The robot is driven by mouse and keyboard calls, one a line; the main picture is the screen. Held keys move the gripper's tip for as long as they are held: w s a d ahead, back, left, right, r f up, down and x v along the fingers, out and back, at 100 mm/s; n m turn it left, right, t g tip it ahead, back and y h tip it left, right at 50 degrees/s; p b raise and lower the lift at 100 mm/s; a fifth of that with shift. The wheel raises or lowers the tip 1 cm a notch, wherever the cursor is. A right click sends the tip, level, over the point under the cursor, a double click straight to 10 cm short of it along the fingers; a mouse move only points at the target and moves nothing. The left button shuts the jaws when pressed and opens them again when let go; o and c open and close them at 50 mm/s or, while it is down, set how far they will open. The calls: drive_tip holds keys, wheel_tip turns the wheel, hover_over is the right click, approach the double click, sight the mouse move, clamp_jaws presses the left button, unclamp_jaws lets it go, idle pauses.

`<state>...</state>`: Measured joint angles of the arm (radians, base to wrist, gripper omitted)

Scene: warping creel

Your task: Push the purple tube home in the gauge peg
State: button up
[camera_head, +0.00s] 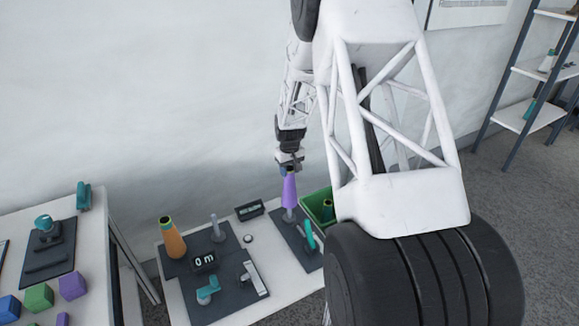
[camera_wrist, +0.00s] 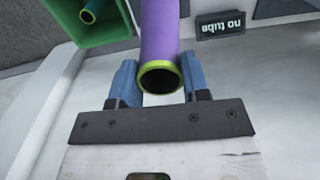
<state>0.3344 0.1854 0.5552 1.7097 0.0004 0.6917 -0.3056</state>
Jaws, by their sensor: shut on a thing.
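The purple tube (camera_head: 289,188) stands upright with a yellow-green rim at its top. My gripper (camera_head: 290,163) is shut on its upper end from above. In the wrist view the blue fingers lie on either side of the tube (camera_wrist: 160,35), near its open rim. A grey peg (camera_head: 289,216) on a dark plate (camera_head: 283,235) shows just below the tube's lower end. I cannot tell whether the tube is partly on the peg or only above it. The tube's lower end is out of the wrist view.
A small display reads "no tube" in the wrist view (camera_wrist: 221,24). A green bin (camera_head: 318,205) stands right of the tube. An orange cone (camera_head: 171,238), a bare grey peg (camera_head: 216,230) and a "0 m" display (camera_head: 204,262) stand to the left.

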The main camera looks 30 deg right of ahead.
sight(289, 181)
drive_tip(key=shift+f, duration=0.65)
drive_tip(key=shift+f, duration=2.5)
drive_tip(key=shift+f, duration=0.9)
drive_tip(key=o, duration=1.1)
drive_tip(key=shift+o, duration=0.2)
